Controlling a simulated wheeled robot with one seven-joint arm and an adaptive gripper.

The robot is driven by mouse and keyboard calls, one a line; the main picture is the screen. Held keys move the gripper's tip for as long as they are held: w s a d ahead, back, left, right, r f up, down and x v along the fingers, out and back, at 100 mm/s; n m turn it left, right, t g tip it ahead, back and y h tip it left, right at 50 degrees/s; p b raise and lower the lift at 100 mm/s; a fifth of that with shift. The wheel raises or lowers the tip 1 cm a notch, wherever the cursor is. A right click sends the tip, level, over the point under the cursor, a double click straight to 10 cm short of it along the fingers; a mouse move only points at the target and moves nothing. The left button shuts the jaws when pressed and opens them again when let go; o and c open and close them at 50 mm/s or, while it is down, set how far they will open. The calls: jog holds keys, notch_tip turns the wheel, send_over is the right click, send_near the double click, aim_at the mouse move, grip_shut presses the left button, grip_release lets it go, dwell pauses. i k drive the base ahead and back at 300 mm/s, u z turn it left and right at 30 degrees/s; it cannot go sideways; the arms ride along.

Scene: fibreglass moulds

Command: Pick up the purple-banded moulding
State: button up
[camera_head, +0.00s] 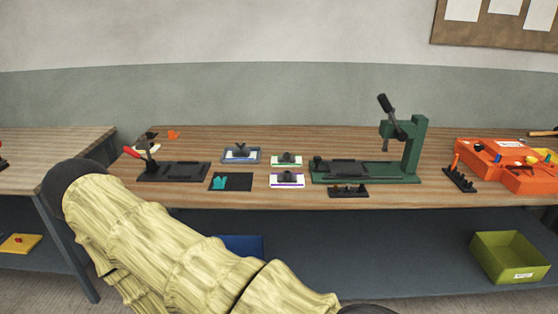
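The purple-banded moulding (278,183) is a small white rectangular piece with purple edging and a dark raised part on top. It lies flat near the front middle of the wooden workbench (400,194). A similar green-banded piece (277,160) lies just behind it, with a gap between them. My arm, in a pale yellow cover, crosses the lower left of the view. My gripper is not in view, so its state and distance from the moulding cannot be seen.
A green lever press (413,150) stands right of the moulding, with a black pegged rack (348,192) before it. A dark mat (238,182) with a teal piece lies left, and a black clamp fixture (172,172) further left. Orange cases (515,176) fill the right end.

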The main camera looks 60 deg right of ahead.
aim_at(287, 179)
jog(key=z, duration=0.65)
jog(key=i, duration=0.95)
jog(key=z, duration=0.8)
